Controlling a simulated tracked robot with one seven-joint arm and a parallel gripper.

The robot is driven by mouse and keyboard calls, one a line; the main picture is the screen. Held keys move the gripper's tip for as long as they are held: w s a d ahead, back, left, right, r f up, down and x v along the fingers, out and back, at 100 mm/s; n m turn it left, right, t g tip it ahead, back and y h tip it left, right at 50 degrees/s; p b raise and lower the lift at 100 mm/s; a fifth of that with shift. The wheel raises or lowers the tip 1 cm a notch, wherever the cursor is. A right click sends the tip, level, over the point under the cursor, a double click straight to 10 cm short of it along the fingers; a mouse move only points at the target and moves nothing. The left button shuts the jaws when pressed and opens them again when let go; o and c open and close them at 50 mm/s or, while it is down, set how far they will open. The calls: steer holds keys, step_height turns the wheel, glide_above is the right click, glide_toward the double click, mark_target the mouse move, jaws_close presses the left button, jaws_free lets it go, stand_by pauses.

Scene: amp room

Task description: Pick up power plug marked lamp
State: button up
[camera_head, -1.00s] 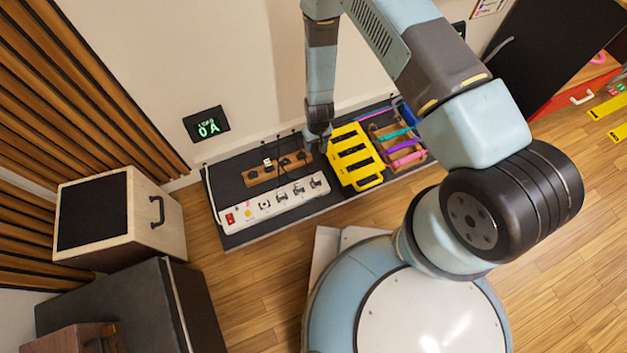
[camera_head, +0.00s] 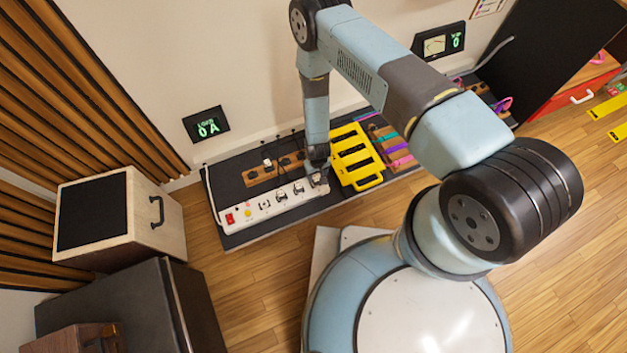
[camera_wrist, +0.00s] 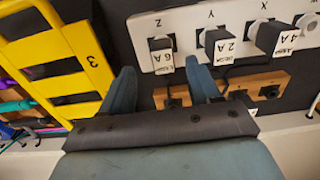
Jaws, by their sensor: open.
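A white power strip (camera_head: 265,207) holds several dark plugs in a row. In the wrist view, the strip (camera_wrist: 185,47) has sockets lettered Z, Y and X. Plugs there carry white tags: a 6A plug (camera_wrist: 162,57), a 2A plug (camera_wrist: 221,46) and a 4A plug (camera_wrist: 272,37). I cannot read "lamp" on any tag. My gripper (camera_wrist: 161,82) is open, with the 6A plug at Z ahead of the gap between its fingers; I see no grip on it. In the head view my gripper (camera_head: 318,174) hangs over the strip's right end and partly hides it.
A wooden block (camera_head: 262,174) with several dark holders lies behind the strip. A yellow rack (camera_head: 369,184) stands close on the right, left of my fingers in the wrist view (camera_wrist: 70,60). A wall display (camera_head: 206,125) reads 0 A. Open floor lies in front.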

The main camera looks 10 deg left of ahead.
mark_target(316, 178)
steer(key=shift+a+f, duration=0.15)
steer(key=shift+f, duration=1.35)
steer(key=shift+a+f, duration=0.1)
steer(key=shift+f, duration=1.35)
steer(key=shift+c, duration=0.4)
steer(key=c, duration=1)
steer(key=shift+r, duration=0.1)
